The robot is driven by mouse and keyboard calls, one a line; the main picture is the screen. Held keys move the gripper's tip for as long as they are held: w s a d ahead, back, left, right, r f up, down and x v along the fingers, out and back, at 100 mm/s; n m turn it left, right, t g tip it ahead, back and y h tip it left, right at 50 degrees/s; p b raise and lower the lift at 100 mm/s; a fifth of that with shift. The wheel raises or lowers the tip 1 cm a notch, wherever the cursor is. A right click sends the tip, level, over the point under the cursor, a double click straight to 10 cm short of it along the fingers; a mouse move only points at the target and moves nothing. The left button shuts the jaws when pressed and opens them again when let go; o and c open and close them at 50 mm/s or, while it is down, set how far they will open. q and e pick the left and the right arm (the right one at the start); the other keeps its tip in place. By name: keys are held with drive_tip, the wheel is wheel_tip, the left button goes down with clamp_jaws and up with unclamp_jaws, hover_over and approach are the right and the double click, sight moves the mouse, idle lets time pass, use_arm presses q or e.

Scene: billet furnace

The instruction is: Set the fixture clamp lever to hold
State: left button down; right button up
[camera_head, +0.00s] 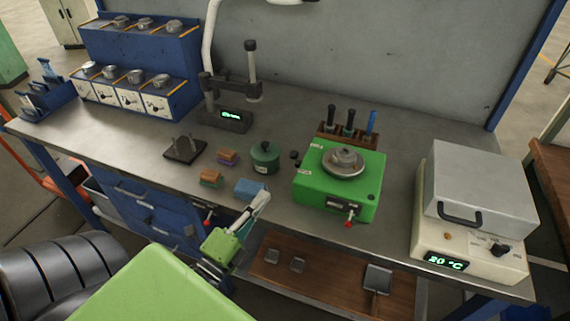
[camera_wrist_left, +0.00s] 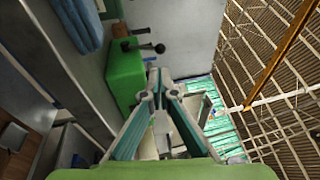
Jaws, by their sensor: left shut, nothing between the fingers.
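The fixture is a green box (camera_head: 320,205) on the workbench, with a round metal part (camera_head: 343,161) on top. A black-knobbed lever (camera_head: 295,156) sticks out at its left side, near small white labels too small to read. A red-tipped handle (camera_head: 349,222) shows at its front. In the left wrist view the green box (camera_wrist_left: 125,75) shows beyond the fingers, with the black-knobbed lever (camera_wrist_left: 138,47) at its side. My left gripper (camera_head: 265,196) is shut and empty, left of the box and apart from it. It also shows in the wrist view (camera_wrist_left: 158,75). My right gripper is not in view.
A blue block (camera_head: 246,187) lies just behind my left gripper, with a round green container (camera_head: 265,157) behind that. A rack of handled tools (camera_head: 348,134) stands behind the green box. A heater (camera_head: 475,195) reading 20 °C stands at the right.

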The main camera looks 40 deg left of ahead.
use_arm(q)
drive_tip(key=p, duration=0.3)
approach(291, 156)
drive_tip(key=w, duration=0.5)
drive_tip(key=shift+w+r, duration=0.2)
drive_tip(key=shift+r, duration=0.1)
drive_tip(key=shift+w+a+p, duration=0.1)
drive_tip(key=shift+w+p, duration=0.25)
drive_tip(key=shift+w, duration=0.4)
drive_tip(key=shift+w+r, duration=0.35)
drive_tip(key=shift+r, duration=0.05)
drive_tip(key=w+a+r+b, duration=0.2)
drive_tip(key=w+r, duration=0.1)
drive_tip(key=w, duration=0.7)
drive_tip(key=shift+w+a, duration=0.15)
drive_tip(key=shift+a, duration=0.15)
